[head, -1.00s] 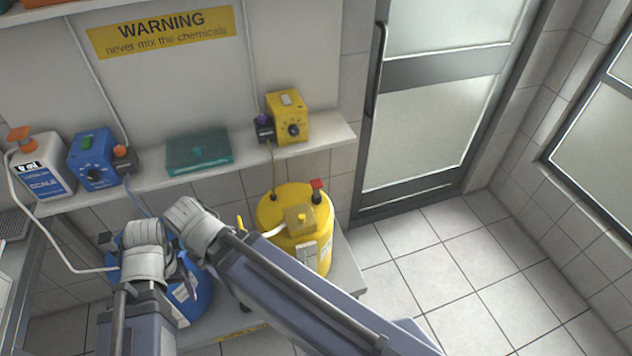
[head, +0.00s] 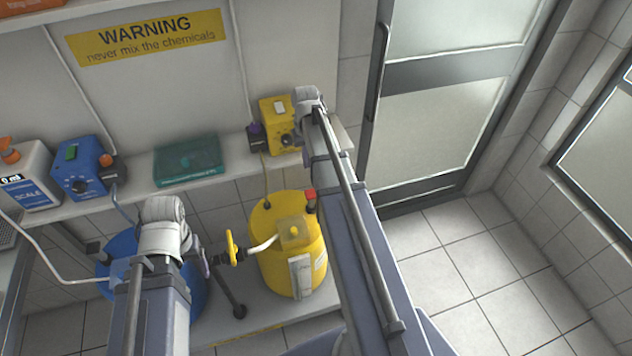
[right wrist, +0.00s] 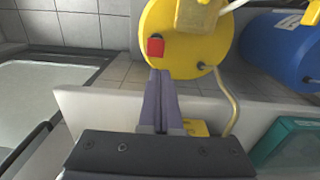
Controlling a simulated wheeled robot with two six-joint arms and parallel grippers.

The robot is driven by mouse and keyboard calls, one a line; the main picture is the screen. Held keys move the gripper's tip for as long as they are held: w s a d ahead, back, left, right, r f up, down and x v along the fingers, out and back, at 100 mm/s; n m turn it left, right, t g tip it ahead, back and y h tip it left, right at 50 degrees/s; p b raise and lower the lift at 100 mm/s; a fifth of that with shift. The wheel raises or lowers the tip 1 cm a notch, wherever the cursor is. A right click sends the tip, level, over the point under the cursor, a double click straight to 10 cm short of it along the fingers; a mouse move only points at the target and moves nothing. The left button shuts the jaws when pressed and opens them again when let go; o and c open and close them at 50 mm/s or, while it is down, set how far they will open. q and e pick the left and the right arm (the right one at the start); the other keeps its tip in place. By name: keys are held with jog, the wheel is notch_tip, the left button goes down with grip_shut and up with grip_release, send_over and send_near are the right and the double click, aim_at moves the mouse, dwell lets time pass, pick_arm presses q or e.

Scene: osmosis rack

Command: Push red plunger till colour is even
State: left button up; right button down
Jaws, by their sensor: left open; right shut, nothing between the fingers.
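The red plunger (head: 310,194) stands on top of the yellow drum (head: 275,215) at its right side. It shows as a red block in the right wrist view (right wrist: 155,47), just past the fingertips. My right gripper (right wrist: 160,73) is shut and empty, its fingers pointing toward the drum top, close to the plunger; I cannot tell whether they touch. In the head view my right arm hides most of that gripper. My left gripper (head: 203,260) is open beside the blue drum (head: 120,255), near a yellow valve handle (head: 231,248); its fingers are mostly hidden.
A shelf (head: 240,163) above the drums holds a yellow box (head: 279,115), a teal case (head: 188,159), a blue box (head: 79,170) and a scale (head: 28,180). A hose runs between the valve and the yellow drum. Open floor lies at right.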

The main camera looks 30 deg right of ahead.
aim_at(311, 194)
jog(key=shift+w+d, duration=0.1)
jog(key=shift+d, duration=0.55)
notch_tip(311, 194, down, 14)
jog(key=b, duration=1.4)
notch_tip(311, 194, down, 5)
jog(key=b, duration=0.5)
jog(key=shift+a, duration=0.15)
jog(key=shift+r, duration=0.1)
